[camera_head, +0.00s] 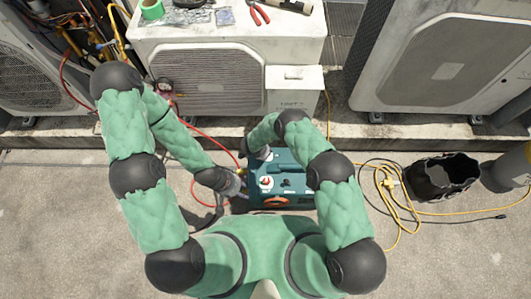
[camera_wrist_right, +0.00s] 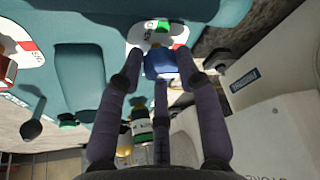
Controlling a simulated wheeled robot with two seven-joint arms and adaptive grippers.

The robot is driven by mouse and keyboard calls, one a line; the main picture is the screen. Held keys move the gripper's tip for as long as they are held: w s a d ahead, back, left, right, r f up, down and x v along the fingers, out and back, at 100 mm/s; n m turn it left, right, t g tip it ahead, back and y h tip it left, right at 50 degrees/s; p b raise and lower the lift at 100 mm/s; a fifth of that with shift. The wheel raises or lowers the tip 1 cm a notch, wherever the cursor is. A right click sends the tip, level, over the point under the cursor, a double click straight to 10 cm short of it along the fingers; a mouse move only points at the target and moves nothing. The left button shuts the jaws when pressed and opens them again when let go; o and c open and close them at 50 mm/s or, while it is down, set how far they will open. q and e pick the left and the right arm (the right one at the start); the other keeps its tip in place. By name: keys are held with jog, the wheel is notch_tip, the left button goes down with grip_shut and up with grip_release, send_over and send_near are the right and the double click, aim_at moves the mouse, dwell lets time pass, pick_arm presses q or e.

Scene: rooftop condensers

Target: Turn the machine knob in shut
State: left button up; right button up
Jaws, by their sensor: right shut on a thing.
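The teal machine (camera_head: 290,185) sits on the rooftop floor in front of the condensers. In the right wrist view its teal body (camera_wrist_right: 85,60) fills the upper left. A blue knob (camera_wrist_right: 160,63) sits over a white and red label (camera_wrist_right: 147,33) on it. My right gripper (camera_wrist_right: 158,75) has its fingers closed around this knob. In the head view the right gripper (camera_head: 260,154) is at the machine's far left corner, and the knob is hidden there. My left gripper (camera_head: 238,187) is by the machine's left side, near a hose fitting; its fingers are too small to read.
A red knob (camera_wrist_right: 6,70) is at the left edge of the wrist view. Red hoses (camera_head: 215,140) run left of the machine. Yellow cable (camera_head: 392,190) and a black bucket (camera_head: 432,187) lie to the right. A white condenser (camera_head: 225,70) stands behind.

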jog(key=shift+w+r, duration=0.35)
jog(key=shift+w, duration=0.3)
jog(key=o, duration=0.9)
jog(key=shift+o, duration=0.9)
jog(key=shift+f, duration=0.1)
jog(key=shift+s, duration=0.2)
jog(key=shift+s+f, duration=0.15)
jog(key=v, duration=1.2)
jog(key=shift+d, duration=0.2)
